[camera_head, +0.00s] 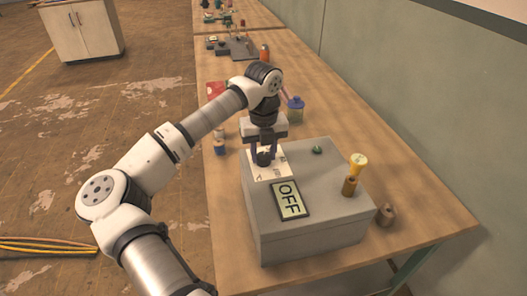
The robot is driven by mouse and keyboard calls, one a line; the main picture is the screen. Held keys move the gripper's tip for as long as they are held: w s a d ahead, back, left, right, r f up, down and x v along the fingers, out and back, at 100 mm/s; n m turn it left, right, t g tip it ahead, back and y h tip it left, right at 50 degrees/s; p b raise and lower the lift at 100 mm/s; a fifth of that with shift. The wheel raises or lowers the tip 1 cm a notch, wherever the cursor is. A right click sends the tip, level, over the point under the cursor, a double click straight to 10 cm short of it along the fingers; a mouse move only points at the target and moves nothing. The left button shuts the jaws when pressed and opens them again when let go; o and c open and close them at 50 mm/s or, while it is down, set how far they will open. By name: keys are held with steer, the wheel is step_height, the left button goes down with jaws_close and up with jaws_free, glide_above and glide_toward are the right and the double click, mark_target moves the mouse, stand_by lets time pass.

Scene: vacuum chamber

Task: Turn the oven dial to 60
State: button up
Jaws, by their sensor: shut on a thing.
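The oven (312,232) is a grey box near the front end of the wooden bench. Its display (289,200) reads OFF. A white dial plate (281,170) with dark marks lies on its top. My gripper (264,159) points down over this plate and is shut on the dark dial (263,158), with a finger on each side. The gripper hides part of the dial and plate, and the dial's setting cannot be read.
A green button (317,150) and a brown post with a yellow top (357,163) are on the oven's right part. A brown nut-like piece (386,215) lies beside the oven. A blue-green jar (295,109) stands behind, and small containers (219,146) stand left.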

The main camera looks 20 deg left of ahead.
steer(key=shift+f+m+b, duration=0.1)
steer(key=shift+m+b, duration=0.2)
steer(key=shift+b, duration=0.2)
steer(key=shift+f+m+b, duration=0.1)
steer(key=shift+m+b, duration=0.4)
steer(key=shift+b, duration=0.2)
steer(key=m+b, duration=0.5)
steer(key=m, duration=0.1)
steer(key=shift+m, duration=0.4)
steer(key=shift+r+m+b, duration=0.2)
steer(key=shift+m+b, duration=0.5)
steer(key=shift+m, duration=1)
steer(key=o, duration=1)
